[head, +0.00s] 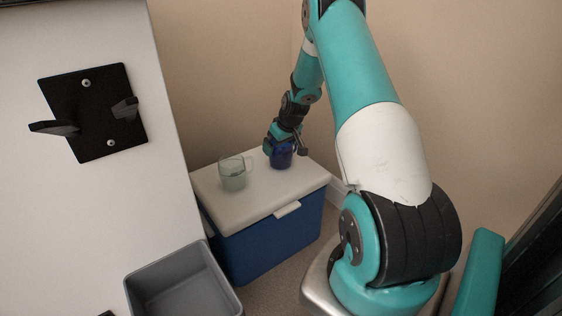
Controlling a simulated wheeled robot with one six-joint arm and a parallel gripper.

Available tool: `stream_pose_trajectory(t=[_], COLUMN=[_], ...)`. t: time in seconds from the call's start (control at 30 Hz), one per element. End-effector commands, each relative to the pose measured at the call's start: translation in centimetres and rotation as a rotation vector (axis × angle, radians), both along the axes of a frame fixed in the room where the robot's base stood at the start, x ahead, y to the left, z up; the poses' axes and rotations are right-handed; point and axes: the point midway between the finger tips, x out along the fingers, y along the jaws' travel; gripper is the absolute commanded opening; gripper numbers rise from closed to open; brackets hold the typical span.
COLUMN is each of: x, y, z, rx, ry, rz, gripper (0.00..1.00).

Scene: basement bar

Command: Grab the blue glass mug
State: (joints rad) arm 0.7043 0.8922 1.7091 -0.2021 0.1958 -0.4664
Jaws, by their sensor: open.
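The blue glass mug (281,160) stands on the white lid of a blue cooler (262,203), toward its back edge. My gripper (284,146) is at the mug from above, with its fingers around or beside the mug's upper part. It is open; I cannot tell whether a finger touches the glass. The gripper hides the mug's rim and top. A clear glass mug (233,178) stands on the same lid to the left, apart from the blue one.
A white panel (90,210) with a black hook plate (93,112) rises at the left. A grey bin (180,284) sits at the bottom. Beige walls (225,80) stand close behind the cooler. The lid's front part is clear.

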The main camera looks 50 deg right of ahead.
Motion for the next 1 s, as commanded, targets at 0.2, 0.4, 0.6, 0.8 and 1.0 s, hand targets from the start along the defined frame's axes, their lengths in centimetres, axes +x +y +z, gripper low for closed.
stream_pose_trajectory(t=[0.2,0.4,0.6,0.8,1.0], x=[0.6,0.5,0.6,0.6,0.6], y=[-0.1,-0.1,-0.1,-0.1,-0.2], z=[-1.4,-1.3,-1.3,-1.0,2.1], rx=[0.0,0.0,-0.001,-0.002,-0.003], ry=[0.0,0.0,-0.001,-0.002,-0.005], rz=[0.0,0.0,0.0,0.001,0.001], gripper=[1.0,0.79,0.5,0.5,0.5])
